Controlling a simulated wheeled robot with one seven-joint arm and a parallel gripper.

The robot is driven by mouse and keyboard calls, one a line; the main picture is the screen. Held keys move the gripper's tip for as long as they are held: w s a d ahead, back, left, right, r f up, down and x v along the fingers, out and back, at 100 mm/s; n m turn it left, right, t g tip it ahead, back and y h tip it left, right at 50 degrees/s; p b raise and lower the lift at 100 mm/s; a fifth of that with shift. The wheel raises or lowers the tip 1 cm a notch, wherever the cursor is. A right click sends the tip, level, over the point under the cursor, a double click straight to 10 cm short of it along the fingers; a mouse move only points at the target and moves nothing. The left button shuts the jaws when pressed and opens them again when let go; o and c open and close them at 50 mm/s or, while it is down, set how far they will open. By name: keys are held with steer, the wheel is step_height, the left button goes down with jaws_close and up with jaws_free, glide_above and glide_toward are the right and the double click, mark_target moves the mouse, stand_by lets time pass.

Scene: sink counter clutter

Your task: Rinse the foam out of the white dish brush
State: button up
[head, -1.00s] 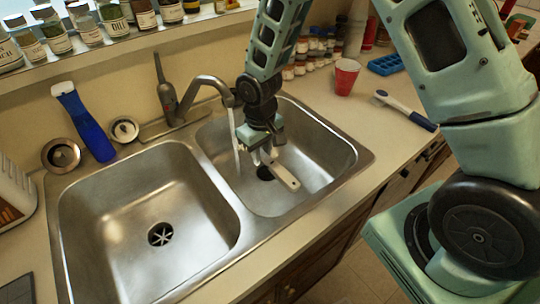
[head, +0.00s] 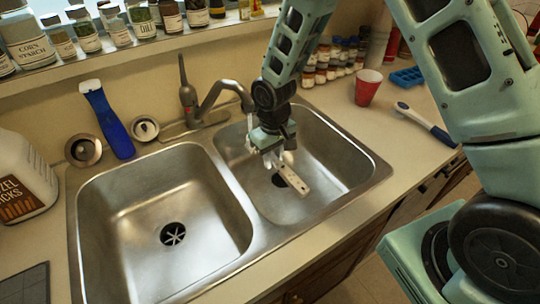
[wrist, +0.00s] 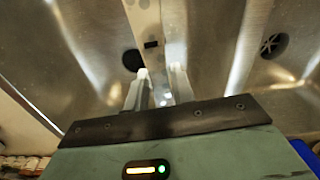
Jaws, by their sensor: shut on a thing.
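My gripper (head: 274,148) is shut on the white dish brush (head: 302,182), low in the right sink basin (head: 340,160). The brush's pale flat handle, with a dark hole near its end, points toward the front right, over the drain. In the wrist view the handle (wrist: 148,18) runs away from between my fingers (wrist: 157,92). The bristle end is mostly hidden by my gripper; a white patch shows there, and I cannot tell whether it is foam, bristles or water. A thin pale stream falls from the faucet (head: 215,95) just left of my gripper.
The left basin (head: 130,220) is empty. A blue-and-white brush (head: 427,123) and red cup (head: 368,83) lie and stand on the right counter. A blue-handled tool (head: 110,125) leans behind the left basin. Spice jars (head: 88,32) line the ledge; a white jug (head: 20,180) stands at left.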

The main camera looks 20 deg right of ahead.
steer(key=shift+d, duration=0.15)
steer(key=shift+w+d, duration=0.25)
steer(key=shift+d, duration=0.1)
steer(key=shift+a, duration=0.1)
steer(key=shift+s+a, duration=0.3)
steer(key=shift+a, duration=0.1)
steer(key=shift+w+d, duration=0.1)
steer(key=shift+w+d, duration=0.2)
steer(key=shift+d, duration=0.2)
steer(key=shift+a, duration=0.15)
stand_by(0.4)
steer(key=shift+s+a, duration=0.3)
steer(key=shift+a, duration=0.1)
